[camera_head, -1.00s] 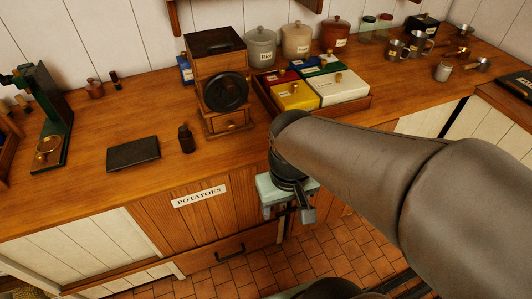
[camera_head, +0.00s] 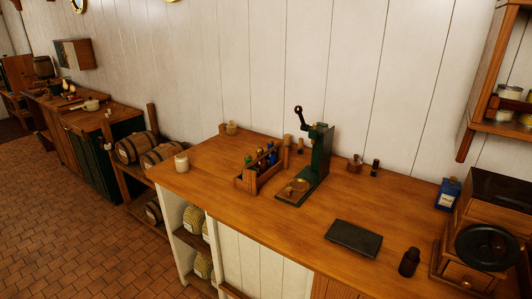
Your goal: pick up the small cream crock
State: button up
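A small cream pot (camera_head: 181,162), which looks like a crock, stands upright at the left front corner of the wooden counter (camera_head: 300,226).
A wooden caddy of bottles (camera_head: 262,170) and a green lever press (camera_head: 318,160) stand right of the cream pot. A dark slate (camera_head: 354,238), brown bottle (camera_head: 409,262) and grinder (camera_head: 484,247) are farther right.

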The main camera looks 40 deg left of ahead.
jog(key=shift+o, duration=0.2)
dwell(0.3)
jog(key=o, duration=0.4)
